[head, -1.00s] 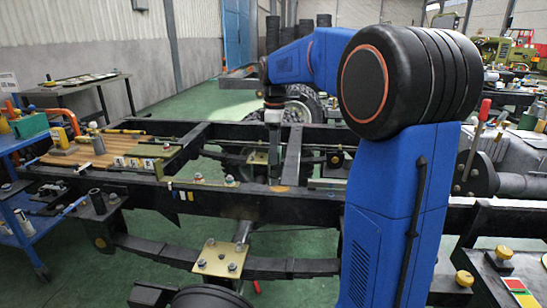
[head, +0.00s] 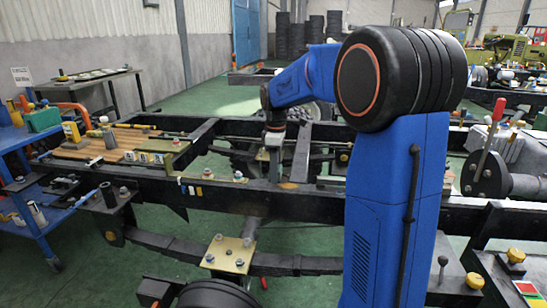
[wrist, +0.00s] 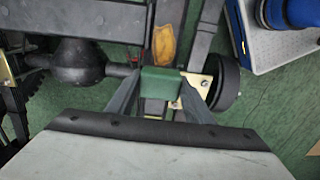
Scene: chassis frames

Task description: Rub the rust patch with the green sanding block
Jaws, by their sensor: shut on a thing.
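The green sanding block (wrist: 163,83) is held between the two fingers of my gripper (wrist: 162,92) in the wrist view. The rust patch (wrist: 165,45) is an orange-brown blotch on a dark chassis rail, just beyond the block in that view. A gap shows between block and patch in the picture; their height difference is hard to judge. In the head view my gripper (head: 274,168) points down over the near rail. The rust patch (head: 288,185) shows as a small brown spot just right of the gripper's lower end. The block is too small to make out clearly there.
The black chassis rails (head: 330,203) run across the view. A wooden board with small parts (head: 120,145) lies on the left. A gold plate with bolts (head: 230,254) is in front. A blue cart (head: 40,215) stands at the far left. A red-handled lever (head: 490,140) rises at right.

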